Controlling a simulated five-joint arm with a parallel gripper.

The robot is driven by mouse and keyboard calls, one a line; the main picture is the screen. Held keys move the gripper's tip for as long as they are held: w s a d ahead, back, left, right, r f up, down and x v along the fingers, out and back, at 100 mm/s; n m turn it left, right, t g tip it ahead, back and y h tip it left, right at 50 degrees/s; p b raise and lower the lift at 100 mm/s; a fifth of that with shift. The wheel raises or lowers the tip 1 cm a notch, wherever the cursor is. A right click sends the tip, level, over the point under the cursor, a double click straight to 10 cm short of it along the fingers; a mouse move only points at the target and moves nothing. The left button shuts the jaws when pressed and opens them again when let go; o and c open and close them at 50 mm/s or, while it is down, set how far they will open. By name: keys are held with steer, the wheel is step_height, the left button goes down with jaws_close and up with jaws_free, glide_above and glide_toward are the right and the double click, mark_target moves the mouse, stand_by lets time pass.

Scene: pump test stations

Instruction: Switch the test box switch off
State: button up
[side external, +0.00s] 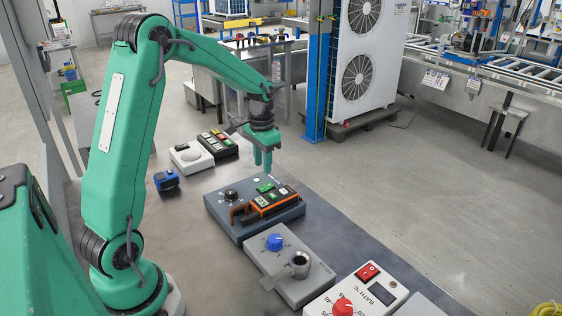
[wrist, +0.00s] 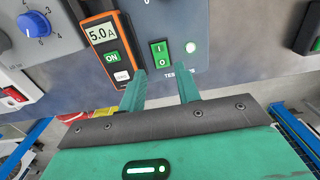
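The test box (side external: 222,214) is a blue-grey panel on the table, also in the wrist view (wrist: 222,20). Its green rocker switch (wrist: 160,54), marked I and O, stands beside a pale green glowing lamp (wrist: 190,47). The switch also shows in the side view (side external: 265,188). I cannot tell which half is pressed. An orange meter (wrist: 103,35) reading 5.0 A, with a green ON button, sits left of the switch. My gripper (wrist: 160,88) is open and empty, its fingertips apart. In the side view it points down above the box's far edge (side external: 262,168).
A grey box with a blue knob (side external: 274,242) and metal cup, and a white bath controller (side external: 345,299), stand nearer. A white unit (side external: 191,157), a black button box (side external: 218,144) and a small blue device (side external: 166,180) lie beyond.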

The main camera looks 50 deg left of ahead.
mark_target(264, 188)
steer(key=shift+f, duration=3.55)
steer(key=c, duration=0.7)
steer(key=shift+w+g, duration=0.1)
steer(key=shift+g, duration=0.2)
steer(key=o, duration=0.7)
steer(key=shift+r, duration=0.15)
